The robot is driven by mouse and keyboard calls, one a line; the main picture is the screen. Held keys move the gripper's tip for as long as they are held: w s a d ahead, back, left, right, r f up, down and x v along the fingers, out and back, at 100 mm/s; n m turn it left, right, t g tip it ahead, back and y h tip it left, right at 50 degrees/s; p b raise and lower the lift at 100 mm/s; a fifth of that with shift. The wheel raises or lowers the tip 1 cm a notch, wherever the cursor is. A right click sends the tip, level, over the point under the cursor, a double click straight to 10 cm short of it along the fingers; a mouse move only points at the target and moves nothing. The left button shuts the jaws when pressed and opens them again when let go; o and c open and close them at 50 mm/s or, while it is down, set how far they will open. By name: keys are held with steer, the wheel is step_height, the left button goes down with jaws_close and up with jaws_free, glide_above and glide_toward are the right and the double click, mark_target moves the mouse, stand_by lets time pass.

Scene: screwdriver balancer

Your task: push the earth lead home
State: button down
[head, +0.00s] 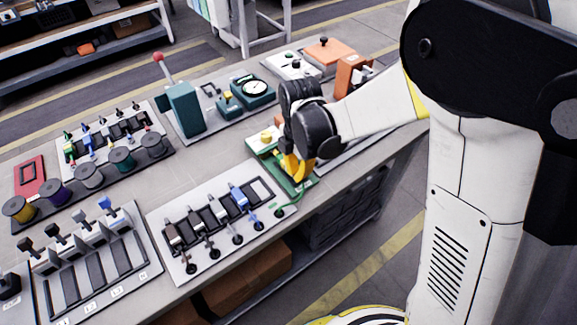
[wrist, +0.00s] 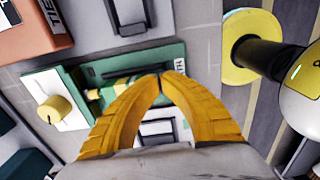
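My gripper (head: 297,170) is low over a green plate (head: 268,145) at the bench's front right. In the wrist view the yellow fingertips (wrist: 160,78) come together with nothing visible between them. The green plate (wrist: 178,57) lies below them. A green and yellow piece (wrist: 105,93), seemingly the earth lead's end, lies beside the left finger and is partly hidden by it. I cannot tell whether the fingers touch it or how far in it sits. In the head view a green lead (head: 281,211) shows at the right end of the white terminal panel (head: 180,268), below my gripper.
The panel holds several coloured plugs, including a blue one (head: 239,196). A yellow knob (wrist: 52,108) stands at the plate's left in the wrist view. Behind are a teal gauge (head: 254,88), a teal lever box (head: 184,108) and an orange block (head: 352,76).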

steer(key=shift+s+d, duration=0.1)
steer(key=shift+s+d, duration=0.25)
steer(key=shift+s, duration=0.15)
step_height(320, 180, up, 7)
steer(key=p, duration=0.5)
steer(key=shift+r, duration=0.1)
stand_by(1.7)
